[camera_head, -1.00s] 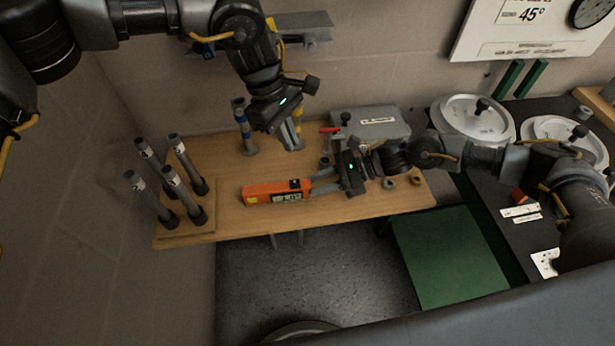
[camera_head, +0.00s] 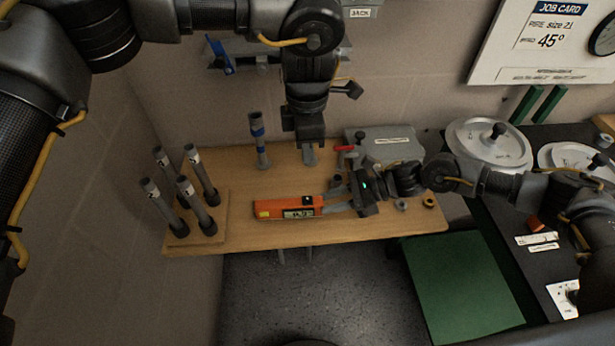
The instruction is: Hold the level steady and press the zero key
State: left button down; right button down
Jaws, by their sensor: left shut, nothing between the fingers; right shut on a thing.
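The orange level (camera_head: 287,208) lies along the front of the wooden shelf (camera_head: 240,232), with a small lit display and a dark key area on its top. The zero key itself is too small to make out. My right gripper (camera_head: 338,203) reaches in from the right and is shut on the level's right end. My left gripper (camera_head: 309,155) points down above the back of the shelf, behind and above the level's right end. It is shut and empty, apart from the level.
Several numbered grey posts (camera_head: 182,190) stand on the shelf's left. A blue-banded post (camera_head: 259,142) stands behind the level. A grey box (camera_head: 385,146) with a red handle sits at the back right. Small rings (camera_head: 429,200) lie at the right end.

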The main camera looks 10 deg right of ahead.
aim_at(307, 198)
pick_arm(q)
notch_tip(307, 198, down, 14)
jog(key=shift+r, duration=0.15)
dwell(0.3)
